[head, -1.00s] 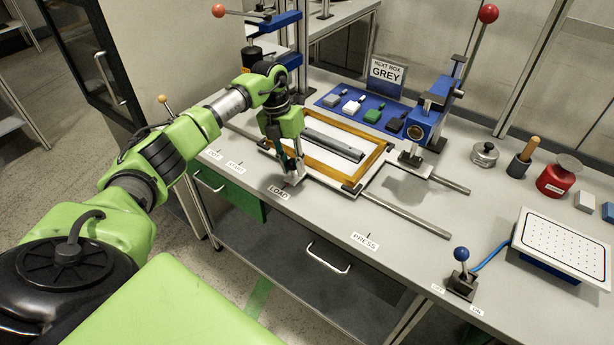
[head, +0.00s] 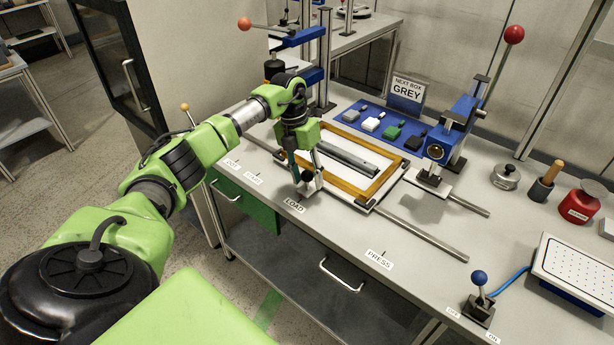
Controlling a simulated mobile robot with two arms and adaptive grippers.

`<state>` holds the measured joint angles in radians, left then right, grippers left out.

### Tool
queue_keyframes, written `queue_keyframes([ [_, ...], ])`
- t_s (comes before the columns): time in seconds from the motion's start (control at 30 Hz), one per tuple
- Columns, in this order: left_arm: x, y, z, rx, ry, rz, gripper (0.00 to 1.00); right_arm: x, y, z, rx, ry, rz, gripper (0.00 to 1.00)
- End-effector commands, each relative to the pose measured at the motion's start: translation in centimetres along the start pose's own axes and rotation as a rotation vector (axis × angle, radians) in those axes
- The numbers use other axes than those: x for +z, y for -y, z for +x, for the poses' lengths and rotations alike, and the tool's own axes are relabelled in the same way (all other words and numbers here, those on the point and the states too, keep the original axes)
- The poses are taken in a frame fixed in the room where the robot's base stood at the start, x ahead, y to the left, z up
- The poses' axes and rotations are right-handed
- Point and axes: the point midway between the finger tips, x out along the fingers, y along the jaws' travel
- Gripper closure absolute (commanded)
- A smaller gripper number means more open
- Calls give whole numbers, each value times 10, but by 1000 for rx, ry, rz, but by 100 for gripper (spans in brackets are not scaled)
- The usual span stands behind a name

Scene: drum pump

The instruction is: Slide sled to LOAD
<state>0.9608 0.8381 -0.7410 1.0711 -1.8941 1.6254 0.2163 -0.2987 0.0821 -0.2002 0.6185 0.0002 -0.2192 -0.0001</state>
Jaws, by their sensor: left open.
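The sled (head: 357,202) is a white plate carrying a wooden frame (head: 385,181) with a grey bar-shaped squeegee across it. It sits on two metal rails, behind and to the right of the LOAD label (head: 294,206). My left gripper (head: 309,187) points down at the sled's front left corner, just above the LOAD label. Its fingers are open, with a dark round knob (head: 307,176) at or between them; whether they touch it is unclear. The gripper hides that corner of the sled. My right gripper is out of view.
A blue clamp post (head: 450,140) stands right of the sled. Behind are a blue mat (head: 352,118) with several coloured blocks and a NEXT BOX GREY sign (head: 407,92). The PRESS label (head: 379,259) and bare front rail (head: 430,240) lie to the right. A blue-knobbed lever (head: 479,300) stands front right.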

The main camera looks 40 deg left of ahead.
Motion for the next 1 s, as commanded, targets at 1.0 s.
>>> queue_keyframes([
  [1.0,0,0,-120,0,-1,0,59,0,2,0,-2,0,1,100],
])
